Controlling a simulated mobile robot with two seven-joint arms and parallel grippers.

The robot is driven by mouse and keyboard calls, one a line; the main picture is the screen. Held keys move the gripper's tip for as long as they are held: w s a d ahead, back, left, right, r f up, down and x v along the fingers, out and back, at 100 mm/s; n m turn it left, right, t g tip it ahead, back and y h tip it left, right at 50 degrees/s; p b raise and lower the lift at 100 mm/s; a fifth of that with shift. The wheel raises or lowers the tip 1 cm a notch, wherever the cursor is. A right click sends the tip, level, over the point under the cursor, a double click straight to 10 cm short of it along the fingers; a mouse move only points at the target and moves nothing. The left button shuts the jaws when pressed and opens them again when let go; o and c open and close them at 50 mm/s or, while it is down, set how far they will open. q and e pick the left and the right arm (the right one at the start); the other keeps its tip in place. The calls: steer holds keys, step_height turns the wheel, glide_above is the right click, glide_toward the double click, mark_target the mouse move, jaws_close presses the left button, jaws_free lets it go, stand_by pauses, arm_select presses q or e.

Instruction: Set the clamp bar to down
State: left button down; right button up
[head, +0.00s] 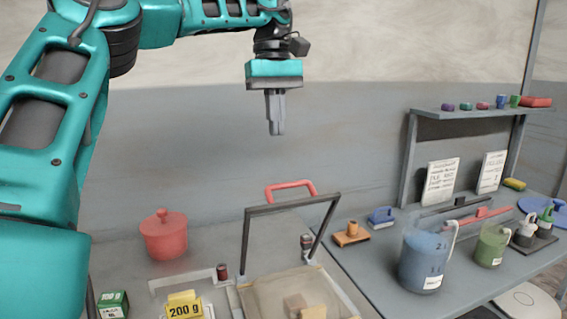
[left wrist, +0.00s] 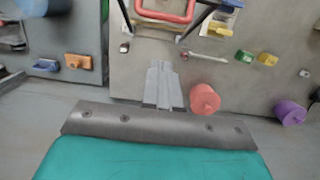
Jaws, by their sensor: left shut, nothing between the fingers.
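The clamp bar (head: 292,206) is a dark frame standing up, tilted, over a pale square tray (head: 245,296) at the bottom middle of the head view. A red handle (head: 290,188) shows at its top edge. In the left wrist view the red handle (left wrist: 166,17) and a dark leg of the bar (left wrist: 196,20) are at the top edge, partly cut off. My left gripper (head: 276,130) points down above the handle, apart from it, shut and empty. Its fingers (left wrist: 161,68) also show in the left wrist view. My right gripper is not in view.
A red lidded pot (head: 164,236) stands left of the tray, near a yellow 200 g block (head: 184,304) and a green box (head: 113,304). Right are an orange block (head: 351,235), a blue jug (head: 423,262), a green jug (head: 490,245) and a shelf (head: 470,113).

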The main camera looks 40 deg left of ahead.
arm_select(q)
steer(key=s+d+f, duration=0.1)
steer(key=d+f, duration=0.2)
steer(key=f, duration=0.4)
steer(key=shift+s+d, duration=0.25)
steer(key=shift+s, duration=0.1)
steer(key=shift+f, duration=0.1)
